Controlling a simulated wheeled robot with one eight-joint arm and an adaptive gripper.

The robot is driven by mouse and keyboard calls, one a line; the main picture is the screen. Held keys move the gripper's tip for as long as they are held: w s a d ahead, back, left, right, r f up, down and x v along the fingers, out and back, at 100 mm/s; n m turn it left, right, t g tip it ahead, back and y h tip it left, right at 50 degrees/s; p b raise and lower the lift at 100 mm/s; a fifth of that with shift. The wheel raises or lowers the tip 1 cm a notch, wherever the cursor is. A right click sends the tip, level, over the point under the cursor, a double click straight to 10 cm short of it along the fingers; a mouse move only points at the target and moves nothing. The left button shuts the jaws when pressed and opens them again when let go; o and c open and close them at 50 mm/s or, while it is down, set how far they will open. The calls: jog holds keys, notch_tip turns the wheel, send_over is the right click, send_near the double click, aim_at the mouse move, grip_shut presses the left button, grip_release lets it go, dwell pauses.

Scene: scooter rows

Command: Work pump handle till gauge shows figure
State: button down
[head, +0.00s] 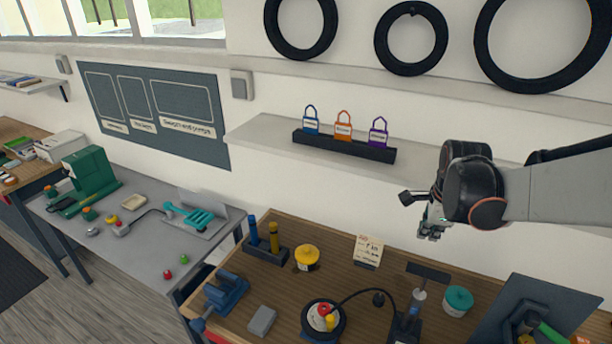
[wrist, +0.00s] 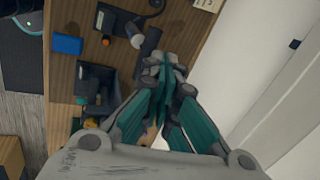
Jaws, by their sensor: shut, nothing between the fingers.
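The pump (head: 408,325) stands at the front of the wooden bench, with a black T-shaped handle (head: 428,272) raised on a shaft. A black hose (head: 352,296) runs from it towards a small wheel (head: 310,333). A small round dark part (head: 379,298) sits near the hose; I cannot tell if it is the gauge, and no reading is legible. A card with writing (head: 368,248) stands behind. My gripper (head: 432,232) hangs above the bench, apart from the handle. In the wrist view my gripper (wrist: 166,75) is shut and empty.
A yellow round tin (head: 307,255), a teal pot (head: 458,299), a blue vise (head: 224,290) and a grey block (head: 262,320) stand on the bench. A wall shelf (head: 260,131) holds several tags. Air around my gripper looks clear.

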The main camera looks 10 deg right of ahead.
aim_at(434, 272)
jog(key=shift+m+g, duration=0.7)
jog(key=shift+m, duration=0.1)
jog(key=d, duration=0.1)
jog(key=s+d, duration=0.1)
jog(key=d, duration=0.1)
jog(key=s+d, duration=0.1)
jog(key=shift+s+d+f+p, duration=0.1)
jog(key=shift+s+d+p, duration=0.1)
jog(key=shift+p, duration=0.15)
jog(key=f+b, duration=0.3)
jog(key=f, duration=0.1)
jog(key=w+d+f+b, duration=0.1)
jog(key=f+b, duration=0.2)
jog(key=f, duration=0.2)
jog(key=w+f+b, duration=0.1)
jog(key=f+b, duration=0.2)
jog(key=f, duration=0.1)
jog(key=shift+w+d+f, duration=0.1)
jog(key=shift+d+f, duration=0.2)
jog(key=shift+f, duration=0.1)
jog(key=shift+f, duration=0.1)
notch_tip(434, 272, down, 8)
jog(key=b, duration=0.7)
